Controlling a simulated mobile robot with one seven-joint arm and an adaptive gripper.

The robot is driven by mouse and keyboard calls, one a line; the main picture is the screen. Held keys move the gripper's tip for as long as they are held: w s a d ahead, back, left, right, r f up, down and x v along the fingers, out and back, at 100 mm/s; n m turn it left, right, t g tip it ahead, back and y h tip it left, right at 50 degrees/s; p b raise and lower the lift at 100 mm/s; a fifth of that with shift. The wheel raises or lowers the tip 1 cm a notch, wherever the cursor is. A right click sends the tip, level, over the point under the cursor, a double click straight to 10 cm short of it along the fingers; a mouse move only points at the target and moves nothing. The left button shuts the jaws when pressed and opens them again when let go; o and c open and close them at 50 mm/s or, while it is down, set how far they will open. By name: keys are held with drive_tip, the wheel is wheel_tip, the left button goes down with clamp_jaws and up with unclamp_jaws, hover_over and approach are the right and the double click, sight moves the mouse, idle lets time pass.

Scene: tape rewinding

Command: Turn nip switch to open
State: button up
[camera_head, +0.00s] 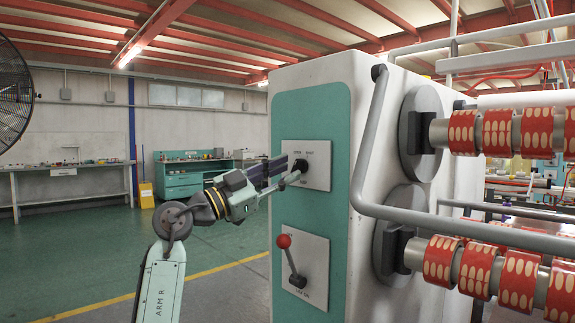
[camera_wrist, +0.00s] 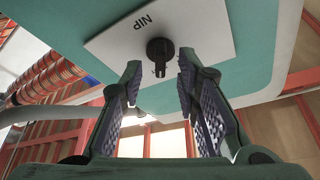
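The nip switch (camera_wrist: 160,50) is a black knob on a white square plate (camera_wrist: 205,25) marked NIP, on the machine's teal front panel. In the head view the plate (camera_head: 318,150) is on the upper panel, and the knob is partly hidden by my fingers. My gripper (camera_head: 288,170) reaches it from the left. In the wrist view my gripper (camera_wrist: 160,72) is open, with one finger on each side of the knob and a gap to both. Nothing is held. The knob's pointer faces toward the gripper in the wrist view; its exact setting is not readable.
A red-knobbed lever (camera_head: 291,262) on a second white plate is below the switch. A grey tube rail (camera_head: 368,140) runs along the machine's right edge. Rolls of red tape (camera_head: 500,131) are on shafts at the right. The green floor (camera_head: 75,260) at left is clear.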

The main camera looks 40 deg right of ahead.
drive_tip(key=shift+x, duration=0.8)
drive_tip(key=shift+c, duration=0.3)
clamp_jaws()
